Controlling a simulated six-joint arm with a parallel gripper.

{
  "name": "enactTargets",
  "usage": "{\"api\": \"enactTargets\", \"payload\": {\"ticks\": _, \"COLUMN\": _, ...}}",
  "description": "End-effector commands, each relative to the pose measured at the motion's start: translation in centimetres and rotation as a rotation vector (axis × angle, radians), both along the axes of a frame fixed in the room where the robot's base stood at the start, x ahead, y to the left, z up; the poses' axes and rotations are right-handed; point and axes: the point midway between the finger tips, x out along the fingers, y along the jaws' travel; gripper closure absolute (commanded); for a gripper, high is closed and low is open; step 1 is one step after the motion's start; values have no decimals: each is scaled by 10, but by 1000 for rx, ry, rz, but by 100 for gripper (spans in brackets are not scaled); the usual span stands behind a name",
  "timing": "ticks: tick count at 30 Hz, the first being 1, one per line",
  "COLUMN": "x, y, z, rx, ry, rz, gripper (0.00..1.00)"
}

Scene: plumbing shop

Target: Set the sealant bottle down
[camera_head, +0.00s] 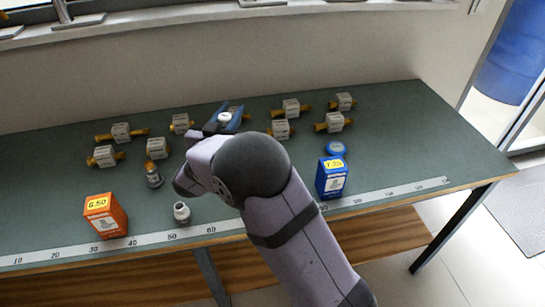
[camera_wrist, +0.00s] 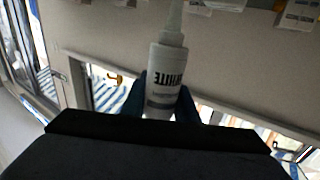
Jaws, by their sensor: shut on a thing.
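My gripper (camera_head: 226,118) is shut on the white sealant bottle (camera_head: 225,117), above the back middle of the bench. In the wrist view, the bottle (camera_wrist: 165,75) is between the two dark blue fingers (camera_wrist: 160,100). Its label reads upside down there. Its nozzle points to the top of the picture, the side where tagged valves show. In the head view only a round white end of the bottle shows, and the fingers hide the rest. I cannot tell how far it is from the bench top.
The green bench (camera_head: 50,185) holds several brass valves with white tags (camera_head: 291,108) along the back. An orange box (camera_head: 105,216), a grey fitting (camera_head: 153,176), a white fitting (camera_head: 181,213), a blue box (camera_head: 331,178) and a blue roll (camera_head: 336,149) stand nearer. A ruler strip (camera_head: 390,193) runs along the front edge.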

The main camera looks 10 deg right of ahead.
Motion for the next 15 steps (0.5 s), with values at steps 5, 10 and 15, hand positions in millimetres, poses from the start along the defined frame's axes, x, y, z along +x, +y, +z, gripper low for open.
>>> {"api": "enactTargets", "payload": {"ticks": 5, "x": 29, "y": -69, "z": -38, "rx": 3, "ry": -5, "rz": -155, "gripper": 97}}
{"api": "enactTargets", "payload": {"ticks": 10, "x": 37, "y": -127, "z": -17, "rx": 5, "ry": -8, "rz": -386, "gripper": 97}}
{"api": "enactTargets", "payload": {"ticks": 15, "x": 17, "y": -153, "z": 17, "rx": 5, "ry": -4, "rz": -605, "gripper": 97}}
